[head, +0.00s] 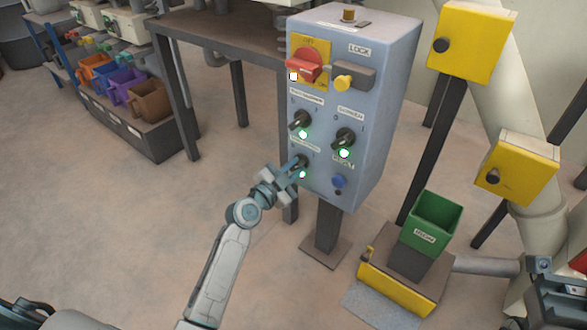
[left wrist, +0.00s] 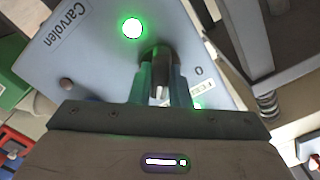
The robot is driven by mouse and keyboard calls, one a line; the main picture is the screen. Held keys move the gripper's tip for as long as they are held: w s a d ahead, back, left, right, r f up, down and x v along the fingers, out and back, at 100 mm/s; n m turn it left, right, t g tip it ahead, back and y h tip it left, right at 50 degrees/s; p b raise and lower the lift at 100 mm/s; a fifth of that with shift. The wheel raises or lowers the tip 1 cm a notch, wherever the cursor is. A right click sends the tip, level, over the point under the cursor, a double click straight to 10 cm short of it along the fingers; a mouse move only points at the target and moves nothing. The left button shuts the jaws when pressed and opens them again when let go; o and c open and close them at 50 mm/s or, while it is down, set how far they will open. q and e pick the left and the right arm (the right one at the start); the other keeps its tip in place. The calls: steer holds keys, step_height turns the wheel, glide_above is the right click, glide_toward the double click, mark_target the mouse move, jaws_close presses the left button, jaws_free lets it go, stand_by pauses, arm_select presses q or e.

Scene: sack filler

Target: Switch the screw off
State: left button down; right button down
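The grey-blue control box (head: 375,110) stands on a post and carries three black rotary knobs, each with a lit green lamp. The upper-left knob (head: 299,120) and the right knob (head: 344,138) are free; the label over the right one seems to read "screw", but is small. My left gripper (head: 297,166) is at the lower-left knob (head: 301,160), partly hiding it. In the left wrist view, the gripper's fingers (left wrist: 160,88) sit either side of this dark knob (left wrist: 158,56) and seem closed on it. My right gripper (head: 541,264) shows at the right edge, its fingers unclear.
A green bin (head: 432,222) and yellow boxes (head: 473,42) are at the right.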

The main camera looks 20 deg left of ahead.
arm_select(q)
steer(key=shift+n, duration=1.5)
steer(key=n, duration=0.3)
steer(key=shift+n, duration=0.4)
steer(key=n, duration=0.5)
steer(key=shift+p, duration=0.4)
steer(key=shift+a+n+p, duration=0.1)
steer(key=shift+n+p, duration=0.35)
steer(key=shift+n, duration=1.55)
steer(key=c, duration=1.4)
jaws_free()
steer(key=shift+o, duration=0.2)
